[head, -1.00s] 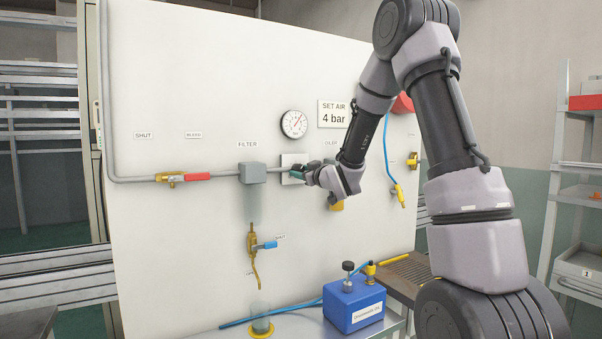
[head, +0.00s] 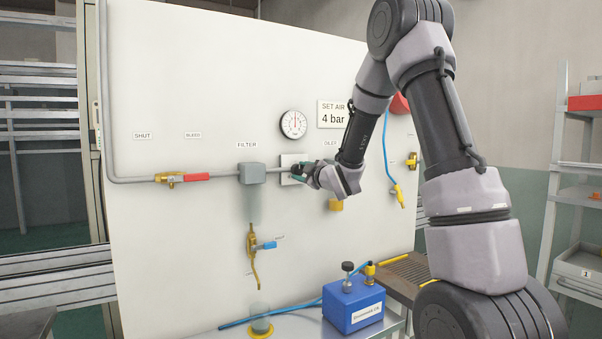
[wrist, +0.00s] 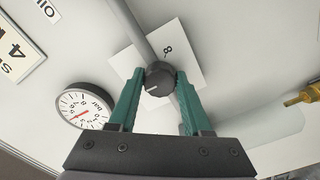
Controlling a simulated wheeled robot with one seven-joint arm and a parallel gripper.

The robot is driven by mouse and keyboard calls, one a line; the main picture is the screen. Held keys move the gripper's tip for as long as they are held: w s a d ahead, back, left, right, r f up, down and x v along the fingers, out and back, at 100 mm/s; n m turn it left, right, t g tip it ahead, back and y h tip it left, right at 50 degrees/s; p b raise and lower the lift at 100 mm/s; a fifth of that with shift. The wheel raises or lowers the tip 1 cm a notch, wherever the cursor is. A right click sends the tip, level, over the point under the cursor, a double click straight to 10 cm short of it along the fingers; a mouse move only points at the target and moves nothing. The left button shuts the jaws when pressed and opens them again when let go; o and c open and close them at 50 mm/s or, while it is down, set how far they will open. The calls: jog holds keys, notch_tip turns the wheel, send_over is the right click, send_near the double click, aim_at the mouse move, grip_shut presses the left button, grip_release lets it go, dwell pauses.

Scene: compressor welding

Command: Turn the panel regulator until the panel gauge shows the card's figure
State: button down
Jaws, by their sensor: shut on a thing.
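The panel regulator is a dark round knob (wrist: 160,79) on a white plate (wrist: 180,54) in the wrist view. The green fingers of my gripper (wrist: 159,86) are shut on opposite sides of it. In the head view my gripper (head: 303,172) reaches the panel from the right and hides the knob. The panel gauge (head: 293,124) is a round white dial with a reddish needle pointing about straight up; its figures are too small to read there. It also shows tilted in the wrist view (wrist: 84,106). The card (head: 333,114) reads "SET AIR 4 bar".
A pipe (head: 135,180) with a red-handled valve (head: 183,177) runs left of the filter (head: 252,174). A blue-handled drain valve (head: 266,245) hangs below. A blue box (head: 353,303) stands on the bench below, and a blue hose (head: 388,150) hangs right of my forearm.

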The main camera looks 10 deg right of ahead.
dwell(0.4)
jog(key=shift+c, duration=1.7)
grip_release()
jog(key=v, duration=1.1)
